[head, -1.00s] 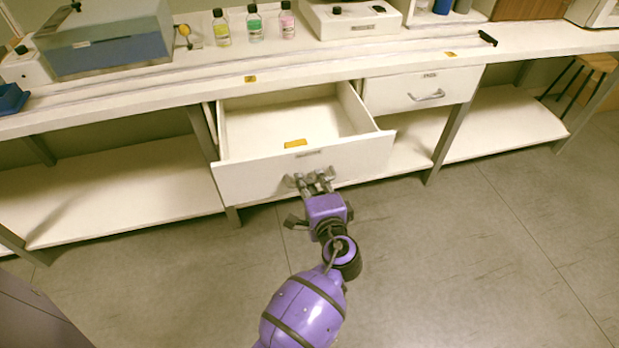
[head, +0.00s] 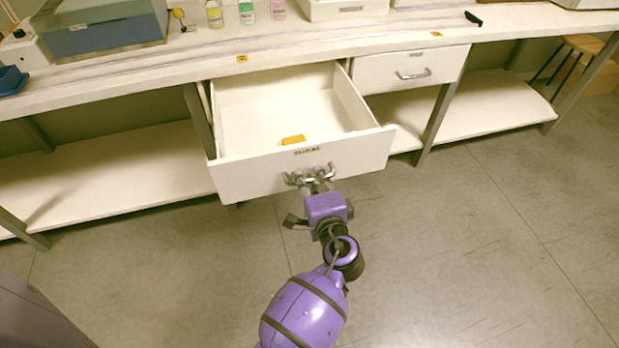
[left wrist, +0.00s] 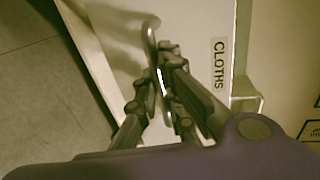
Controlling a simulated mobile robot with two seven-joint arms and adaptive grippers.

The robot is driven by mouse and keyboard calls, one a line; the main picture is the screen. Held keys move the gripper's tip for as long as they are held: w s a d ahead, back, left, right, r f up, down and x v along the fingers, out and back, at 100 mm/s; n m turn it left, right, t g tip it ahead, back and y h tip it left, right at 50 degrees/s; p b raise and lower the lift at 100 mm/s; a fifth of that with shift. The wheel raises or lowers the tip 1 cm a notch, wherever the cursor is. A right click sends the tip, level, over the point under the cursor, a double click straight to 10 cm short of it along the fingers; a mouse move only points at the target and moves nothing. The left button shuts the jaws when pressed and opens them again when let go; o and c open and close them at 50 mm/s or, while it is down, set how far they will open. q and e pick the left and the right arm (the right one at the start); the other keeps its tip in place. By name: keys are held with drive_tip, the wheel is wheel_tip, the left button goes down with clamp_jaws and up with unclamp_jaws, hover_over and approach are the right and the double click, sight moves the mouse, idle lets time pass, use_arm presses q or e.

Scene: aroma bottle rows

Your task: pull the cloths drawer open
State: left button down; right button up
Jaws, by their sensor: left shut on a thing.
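The cloths drawer (head: 250,178) is a white drawer under the bench, pulled well out, with its inside showing. A small orange-yellow item (head: 293,140) lies inside near the front. Its label reads CLOTHS in the left wrist view (left wrist: 219,64). My left gripper (head: 312,179) is at the drawer front, shut on the metal bar handle (left wrist: 153,40). In the left wrist view the fingers (left wrist: 160,95) close around the handle. My right gripper is not in view.
A second drawer (head: 385,69) to the right is shut. Bottles (head: 247,12), a blue-grey box (head: 105,35) and a black item (head: 473,18) are on the bench top (head: 330,42). A stool (head: 580,48) stands at the right. The floor in front is clear.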

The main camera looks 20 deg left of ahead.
use_arm(q)
drive_tip(key=c, duration=1.8)
unclamp_jaws()
drive_tip(key=shift+c, duration=0.2)
drive_tip(key=v, duration=1.2)
